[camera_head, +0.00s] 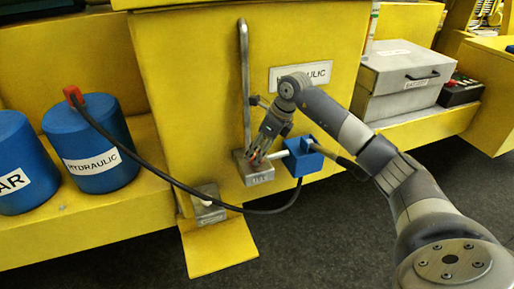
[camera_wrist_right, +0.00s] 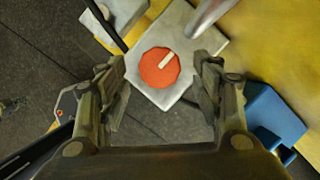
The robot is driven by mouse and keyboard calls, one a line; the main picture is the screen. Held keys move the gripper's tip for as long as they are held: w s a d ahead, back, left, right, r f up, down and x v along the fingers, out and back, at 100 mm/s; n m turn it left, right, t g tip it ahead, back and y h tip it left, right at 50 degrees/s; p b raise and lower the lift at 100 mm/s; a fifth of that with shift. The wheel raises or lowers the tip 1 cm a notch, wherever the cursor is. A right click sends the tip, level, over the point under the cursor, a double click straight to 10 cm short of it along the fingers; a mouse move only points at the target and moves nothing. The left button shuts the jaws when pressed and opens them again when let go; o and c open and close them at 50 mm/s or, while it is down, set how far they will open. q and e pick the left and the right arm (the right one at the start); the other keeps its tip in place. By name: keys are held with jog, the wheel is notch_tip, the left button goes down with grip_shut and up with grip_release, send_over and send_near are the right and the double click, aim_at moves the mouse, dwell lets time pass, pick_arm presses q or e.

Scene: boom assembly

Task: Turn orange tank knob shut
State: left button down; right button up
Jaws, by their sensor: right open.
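The orange knob (camera_wrist_right: 159,68) is a round disc with a pale pointer bar, on a grey metal block in the right wrist view. The bar points toward the upper right there. In the head view the grey block (camera_head: 254,174) sits low on the front of the yellow hydraulic tank (camera_head: 200,60), and the knob is mostly hidden by my gripper. My right gripper (camera_wrist_right: 162,88) is open, its two fingers on either side of the knob, with nothing between them that it grips. It also shows over the block in the head view (camera_head: 260,150). My left gripper is not in view.
A blue box (camera_head: 302,157) with a white rod and black hose is right of the block. A metal pipe (camera_head: 244,70) rises behind it. Blue hydraulic (camera_head: 92,140) and second (camera_head: 18,160) canisters stand left. A grey battery case (camera_head: 402,75) is right. Dark floor lies in front.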

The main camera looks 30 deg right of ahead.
jog(key=shift+x, duration=1.2)
jog(key=c, duration=1.1)
jog(key=shift+o, duration=0.2)
